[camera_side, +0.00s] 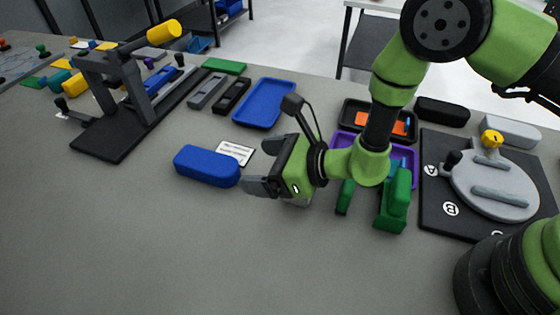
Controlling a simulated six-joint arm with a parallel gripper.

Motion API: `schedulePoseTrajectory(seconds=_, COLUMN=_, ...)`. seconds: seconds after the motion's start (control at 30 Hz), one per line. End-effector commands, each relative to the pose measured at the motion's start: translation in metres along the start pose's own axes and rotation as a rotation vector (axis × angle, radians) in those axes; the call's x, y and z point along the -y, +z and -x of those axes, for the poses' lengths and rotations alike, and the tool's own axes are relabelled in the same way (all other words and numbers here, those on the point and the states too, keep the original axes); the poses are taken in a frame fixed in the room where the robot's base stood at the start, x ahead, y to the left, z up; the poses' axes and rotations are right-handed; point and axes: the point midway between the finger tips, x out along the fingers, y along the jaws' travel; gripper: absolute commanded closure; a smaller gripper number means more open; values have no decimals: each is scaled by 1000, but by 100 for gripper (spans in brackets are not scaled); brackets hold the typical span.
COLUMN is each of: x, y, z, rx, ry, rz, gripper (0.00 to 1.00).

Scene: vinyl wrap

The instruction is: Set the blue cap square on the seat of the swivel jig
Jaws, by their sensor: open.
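The blue cap (207,166) is a rounded oblong block lying on the grey table, left of my gripper. My gripper (263,168) is open, with its dark fingertips pointing left toward the cap's right end. They look apart from the cap, and nothing shows between them. What looks like the swivel jig (493,185) is at the right: a light grey round plate on a black base, with a yellow knob at the back and raised grey bars on top. I cannot tell which part is its seat.
A white label card (236,152) lies behind the cap. A blue tray (264,103) and a purple tray (403,154) stand farther back. Green blocks (395,203) stand between my gripper and the jig. A dark press with a yellow handle (163,32) stands at left. The front table is clear.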

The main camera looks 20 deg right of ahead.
Motion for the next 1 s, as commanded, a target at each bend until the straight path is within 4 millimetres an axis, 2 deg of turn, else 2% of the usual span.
schedulePoseTrajectory(seconds=0.1, x=0, y=0, z=16, rx=-1, ry=0, rz=-1, gripper=15)
schedulePoseTrajectory(seconds=0.23, x=0, y=0, z=27, rx=0, ry=0, rz=-1, gripper=15)
schedulePoseTrajectory(seconds=0.57, x=0, y=0, z=32, rx=1, ry=1, rz=0, gripper=15)
schedulePoseTrajectory(seconds=0.67, x=-1, y=8, z=33, rx=14, ry=17, rz=8, gripper=15)
schedulePoseTrajectory(seconds=0.77, x=-6, y=34, z=37, rx=55, ry=86, rz=39, gripper=15)
schedulePoseTrajectory(seconds=0.83, x=-13, y=66, z=47, rx=105, ry=173, rz=95, gripper=15)
schedulePoseTrajectory(seconds=0.9, x=-23, y=102, z=66, rx=157, ry=283, rz=186, gripper=15)
schedulePoseTrajectory(seconds=1.0, x=-37, y=142, z=103, rx=206, ry=430, rz=360, gripper=15)
